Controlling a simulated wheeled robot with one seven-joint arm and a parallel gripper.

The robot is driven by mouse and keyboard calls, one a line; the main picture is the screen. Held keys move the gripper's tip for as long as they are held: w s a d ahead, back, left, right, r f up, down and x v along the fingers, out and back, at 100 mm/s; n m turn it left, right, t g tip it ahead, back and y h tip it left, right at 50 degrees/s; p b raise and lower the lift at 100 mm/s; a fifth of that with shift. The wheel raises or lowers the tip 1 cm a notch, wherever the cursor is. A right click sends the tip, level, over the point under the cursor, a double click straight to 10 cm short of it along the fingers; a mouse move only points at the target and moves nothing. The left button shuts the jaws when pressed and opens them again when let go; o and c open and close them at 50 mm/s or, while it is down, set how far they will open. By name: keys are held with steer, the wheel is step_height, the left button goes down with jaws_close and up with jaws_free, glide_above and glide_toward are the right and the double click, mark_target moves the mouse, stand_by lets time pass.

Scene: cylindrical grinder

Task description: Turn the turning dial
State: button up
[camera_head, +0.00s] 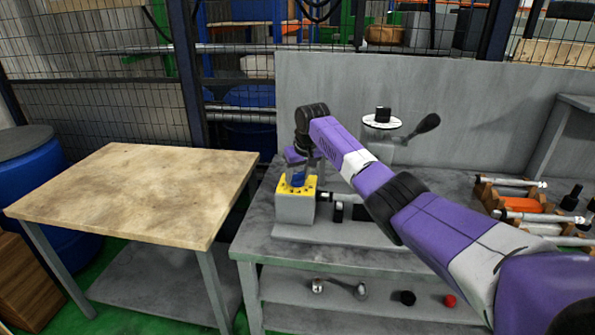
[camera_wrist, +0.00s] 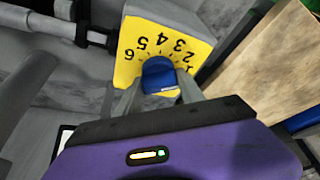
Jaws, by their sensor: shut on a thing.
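The turning dial is a blue knob (camera_wrist: 158,74) on a yellow numbered face (camera_wrist: 128,62) of a grey block. In the wrist view the numbers 1 to 6 run around the far side of the knob. My gripper (camera_wrist: 160,92) has its two grey fingers on either side of the blue knob, shut on it. In the head view the grey block with its yellow top (camera_head: 295,186) stands at the left part of the grey workbench. The blue knob (camera_head: 298,179) shows there below my purple arm; my fingertips are mostly hidden.
A wooden-topped table (camera_head: 140,190) stands to the left of the grey workbench (camera_head: 262,240). A white disc (camera_head: 382,122) and a dark-handled lever (camera_head: 425,124) are behind my arm. Tools and orange parts (camera_head: 520,205) lie at the right. A lower shelf holds small red and black knobs.

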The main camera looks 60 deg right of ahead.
steer(key=shift+n+y, duration=0.3)
steer(key=shift+n, duration=0.8)
steer(key=o, duration=1.3)
steer(key=shift+t, duration=0.3)
steer(key=v, duration=0.7)
steer(key=shift+s+r, duration=0.15)
steer(key=shift+r, duration=0.2)
